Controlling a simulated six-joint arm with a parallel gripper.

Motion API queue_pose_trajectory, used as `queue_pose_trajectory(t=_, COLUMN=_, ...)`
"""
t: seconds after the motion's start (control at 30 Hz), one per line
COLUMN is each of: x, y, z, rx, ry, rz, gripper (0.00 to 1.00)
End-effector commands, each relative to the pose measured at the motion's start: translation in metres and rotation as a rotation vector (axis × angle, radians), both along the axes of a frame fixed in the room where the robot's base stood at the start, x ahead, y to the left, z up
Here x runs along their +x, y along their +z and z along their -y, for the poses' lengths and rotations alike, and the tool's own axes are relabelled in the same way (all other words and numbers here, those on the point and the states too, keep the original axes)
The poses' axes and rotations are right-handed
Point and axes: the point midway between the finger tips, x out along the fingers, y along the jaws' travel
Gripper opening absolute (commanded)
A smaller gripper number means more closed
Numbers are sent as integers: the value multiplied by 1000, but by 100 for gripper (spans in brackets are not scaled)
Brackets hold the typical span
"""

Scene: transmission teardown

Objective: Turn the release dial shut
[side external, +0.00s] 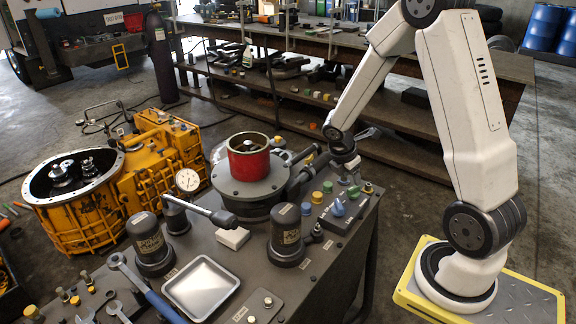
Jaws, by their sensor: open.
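A control plate (347,216) sits at the right end of the dark workbench. My gripper (349,180) points down above the back of the plate, open and empty. It is apart from the larger blue knob, and whether it touches the smaller one cannot be told.
Yellow and green caps (322,191) stand left of the plate. A red ring (249,157) sits on a grey round housing. Black cylinders (286,236), a silver tray (201,287) and a blue-handled wrench (148,290) crowd the bench. A yellow gearbox (140,180) stands at left.

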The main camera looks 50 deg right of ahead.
Motion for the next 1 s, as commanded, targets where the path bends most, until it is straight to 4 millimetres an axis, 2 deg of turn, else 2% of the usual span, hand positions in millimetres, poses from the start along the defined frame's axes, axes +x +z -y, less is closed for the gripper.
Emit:
queue_pose_trajectory(t=0.2, x=-4, y=-23, z=9, rx=2, ry=0, rz=-3, gripper=54)
queue_pose_trajectory(t=0.4, x=-5, y=-38, z=15, rx=0, ry=-2, rz=0, gripper=54)
queue_pose_trajectory(t=0.87, x=-6, y=-44, z=17, rx=1, ry=-1, rz=1, gripper=54)
queue_pose_trajectory(t=0.93, x=-6, y=-44, z=17, rx=1, ry=-1, rz=1, gripper=39)
queue_pose_trajectory(t=1.0, x=-6, y=-44, z=17, rx=1, ry=-1, rz=1, gripper=16)
